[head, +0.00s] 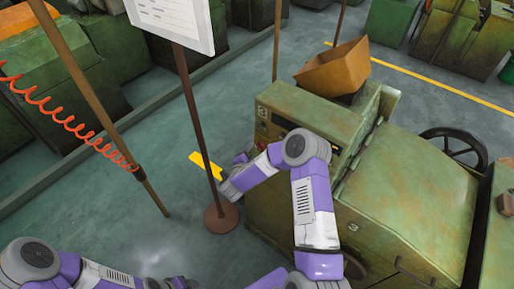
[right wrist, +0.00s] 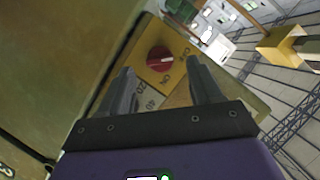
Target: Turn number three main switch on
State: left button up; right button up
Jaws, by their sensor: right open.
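A red rotary switch knob (right wrist: 159,60) sits on a yellow plate (right wrist: 180,48) in the right wrist view. Dark lettering is printed beside the knob, turned at an angle. My right gripper (right wrist: 161,80) is open, with one finger to each side of the knob in the picture. No contact with the knob can be made out. In the head view my right gripper (head: 229,188) is at the left side of the green machine (head: 290,215), and the switch is hidden there. My left arm shows at the lower left, but its gripper is not in view.
A brown pole on a round base (head: 221,218) stands close to my right gripper and carries a white board (head: 172,18). Another pole (head: 100,105) with a red coiled cable stands to the left. Open floor lies at left.

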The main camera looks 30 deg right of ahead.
aim_at(258, 149)
jog(key=shift+x, duration=1.7)
jog(key=shift+c, duration=0.3)
jog(key=c, duration=1)
jog(key=shift+f+m+t+h+b, duration=0.2)
jog(key=shift+m+t+h+b, duration=0.55)
jog(key=shift+m+b, duration=3.8)
jog(key=shift+f+m+t+h+b, duration=0.15)
jog(key=shift+m+t+h+b, duration=0.65)
jog(key=shift+b, duration=7.2)
jog(key=shift+f+m+t+h+b, duration=0.2)
jog(key=shift+m+t+h+b, duration=0.45)
jog(key=shift+m+b, duration=4.05)
jog(key=n+b, duration=0.3)
